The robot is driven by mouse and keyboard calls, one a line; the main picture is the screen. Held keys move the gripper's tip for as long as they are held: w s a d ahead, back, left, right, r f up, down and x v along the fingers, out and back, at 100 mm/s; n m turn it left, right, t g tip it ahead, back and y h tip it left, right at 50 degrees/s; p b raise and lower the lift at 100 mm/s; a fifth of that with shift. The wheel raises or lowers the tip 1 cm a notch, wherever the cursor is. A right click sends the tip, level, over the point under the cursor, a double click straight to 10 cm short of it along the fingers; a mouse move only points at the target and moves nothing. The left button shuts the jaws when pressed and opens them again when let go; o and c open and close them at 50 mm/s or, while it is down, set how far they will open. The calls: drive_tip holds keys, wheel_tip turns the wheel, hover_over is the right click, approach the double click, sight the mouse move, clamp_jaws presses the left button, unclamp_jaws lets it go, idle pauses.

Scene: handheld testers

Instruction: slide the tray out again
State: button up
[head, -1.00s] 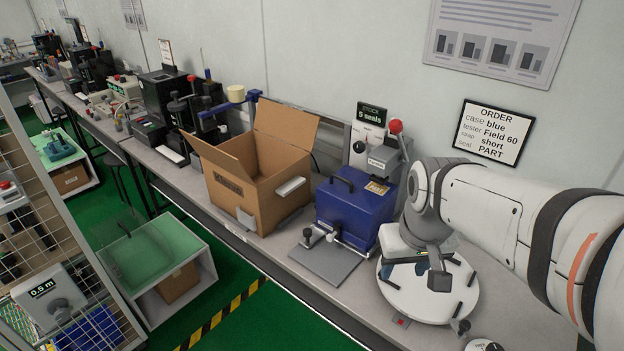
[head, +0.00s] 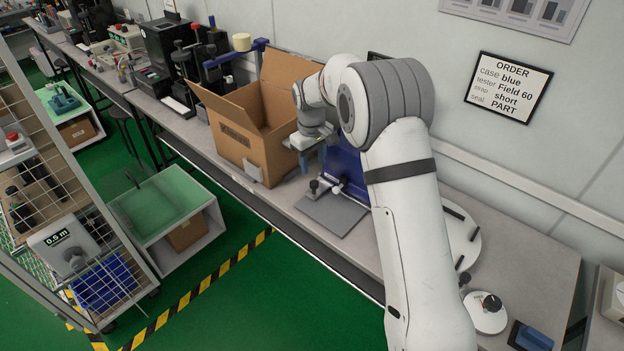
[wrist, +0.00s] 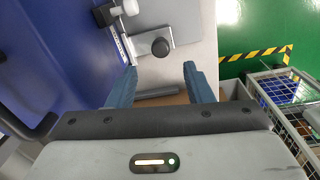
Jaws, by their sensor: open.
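A flat grey plate (head: 333,212), which looks like the tray, lies on the bench in front of the blue case (head: 346,168). A dark round knob (head: 315,186) on a metal bracket stands at its left edge. My gripper (head: 313,158) is open, above and behind the knob, between the case and the cardboard box. In the wrist view my fingers (wrist: 160,85) point toward the bracket, with the knob (wrist: 160,47) beyond their tips, apart from them. The plate (wrist: 168,12) shows past the knob and the blue case (wrist: 50,60) fills the left. My arm hides much of the case in the head view.
An open cardboard box (head: 245,150) stands close left of my gripper. A white turntable (head: 462,238) is partly hidden behind my arm. A wire rack (head: 70,200) stands left across the green floor. The order sign (head: 508,85) hangs on the wall.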

sight(313, 182)
drive_tip(key=f, duration=0.8)
drive_tip(key=shift+w+d, duration=0.1)
drive_tip(key=shift+w, duration=0.1)
clamp_jaws()
idle(0.4)
